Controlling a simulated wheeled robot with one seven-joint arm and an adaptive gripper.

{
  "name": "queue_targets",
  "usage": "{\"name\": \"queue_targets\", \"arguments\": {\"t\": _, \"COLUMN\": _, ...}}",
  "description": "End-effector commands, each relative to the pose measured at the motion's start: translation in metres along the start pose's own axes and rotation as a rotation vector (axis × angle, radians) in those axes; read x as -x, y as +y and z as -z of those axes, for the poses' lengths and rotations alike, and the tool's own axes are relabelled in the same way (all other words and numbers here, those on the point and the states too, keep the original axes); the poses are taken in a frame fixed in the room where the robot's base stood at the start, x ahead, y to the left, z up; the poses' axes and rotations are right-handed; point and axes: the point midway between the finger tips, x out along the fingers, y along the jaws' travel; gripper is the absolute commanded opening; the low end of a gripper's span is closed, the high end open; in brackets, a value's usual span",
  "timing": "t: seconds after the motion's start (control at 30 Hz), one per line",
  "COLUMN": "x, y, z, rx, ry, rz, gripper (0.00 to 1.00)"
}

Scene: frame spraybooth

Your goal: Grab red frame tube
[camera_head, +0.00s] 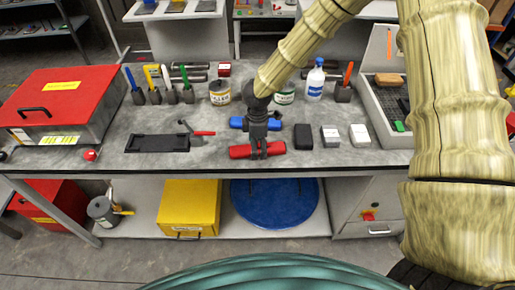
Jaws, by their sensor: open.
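The red frame tube (240,152) lies crosswise near the front edge of the grey workbench (225,128). My gripper (259,153) comes down over the middle of the tube from above, with its jaws open. The fingers hide the tube's middle, so only its two ends show. I cannot tell whether the fingers touch it. A blue tube (236,123) lies just behind, parallel to the red one and partly hidden by my gripper.
Dark, grey and white blocks (331,135) stand right of the red tube. A red-handled tool (203,133) and a black tray (157,143) lie left. A red-lidded box (62,95) occupies the left end.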

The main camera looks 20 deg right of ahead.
Motion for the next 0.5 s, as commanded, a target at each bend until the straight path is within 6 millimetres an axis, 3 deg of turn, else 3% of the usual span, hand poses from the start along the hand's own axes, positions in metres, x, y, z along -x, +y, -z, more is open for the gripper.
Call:
{"name": "queue_targets", "arguments": {"t": 0.27, "x": -0.0025, "y": -0.0003, "z": -0.0001, "rx": 0.0, "ry": 0.0, "rz": 0.001, "gripper": 0.7}}
{"name": "queue_targets", "arguments": {"t": 0.5, "x": -0.0023, "y": -0.0003, "z": -0.0001, "rx": 0.0, "ry": 0.0, "rz": 0.001, "gripper": 0.3}}
